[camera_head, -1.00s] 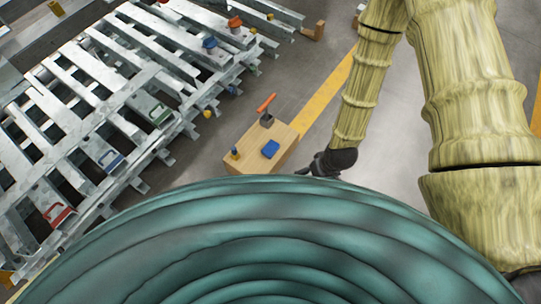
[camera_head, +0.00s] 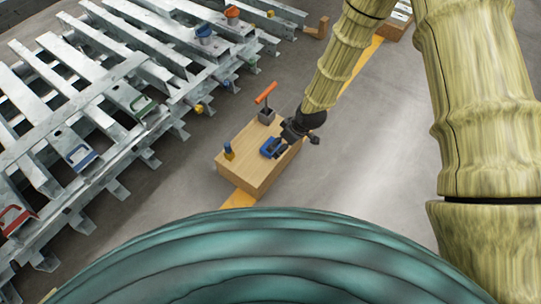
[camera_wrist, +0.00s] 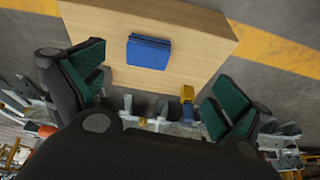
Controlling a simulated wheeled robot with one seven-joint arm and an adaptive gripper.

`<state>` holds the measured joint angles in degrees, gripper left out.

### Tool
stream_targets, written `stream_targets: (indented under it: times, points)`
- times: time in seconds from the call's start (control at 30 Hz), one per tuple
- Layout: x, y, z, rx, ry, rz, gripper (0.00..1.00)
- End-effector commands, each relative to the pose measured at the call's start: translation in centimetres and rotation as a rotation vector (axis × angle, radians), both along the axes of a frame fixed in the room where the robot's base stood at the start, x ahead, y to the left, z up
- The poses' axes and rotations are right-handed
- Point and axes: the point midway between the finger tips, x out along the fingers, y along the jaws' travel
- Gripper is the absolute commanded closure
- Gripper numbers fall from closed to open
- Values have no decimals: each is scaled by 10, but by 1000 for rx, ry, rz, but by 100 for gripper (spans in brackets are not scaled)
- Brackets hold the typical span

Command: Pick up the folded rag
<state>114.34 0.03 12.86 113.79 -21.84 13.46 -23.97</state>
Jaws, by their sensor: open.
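The folded rag (camera_head: 270,146) is a small blue block-like bundle lying on top of a light wooden box (camera_head: 242,172). In the wrist view the rag (camera_wrist: 149,52) lies flat on the box top (camera_wrist: 195,60), ahead of my fingers and between their lines. My gripper (camera_head: 283,147) is over the box's right side, close to the rag in the head view and partly overlapping its right edge. In the wrist view my gripper (camera_wrist: 152,92) has its two green-padded fingers wide apart with nothing between them. I cannot tell its exact height above the rag.
On the box stand a blue and yellow item (camera_head: 229,150) and a dark holder with an orange-handled tool (camera_head: 267,114). Galvanized steel frames (camera_head: 110,100) with coloured clamps fill the left. Grey floor on the right (camera_head: 370,170) is clear.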

Motion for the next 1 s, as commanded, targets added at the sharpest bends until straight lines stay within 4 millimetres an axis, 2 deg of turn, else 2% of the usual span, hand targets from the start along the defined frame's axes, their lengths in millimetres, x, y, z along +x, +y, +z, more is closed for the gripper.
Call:
stream_targets:
  times: [0.03, 0.23, 0.43, 0.73, 1.0]
  points:
    - [8, 3, -11, 0, -12, 16, 0]
    - [24, 12, -15, -6, -39, 62, 0]
    - [28, 16, -24, -7, -41, 72, 0]
    - [37, 28, -61, -7, -40, 70, 0]
    - [41, 32, -72, -7, -41, 70, 0]
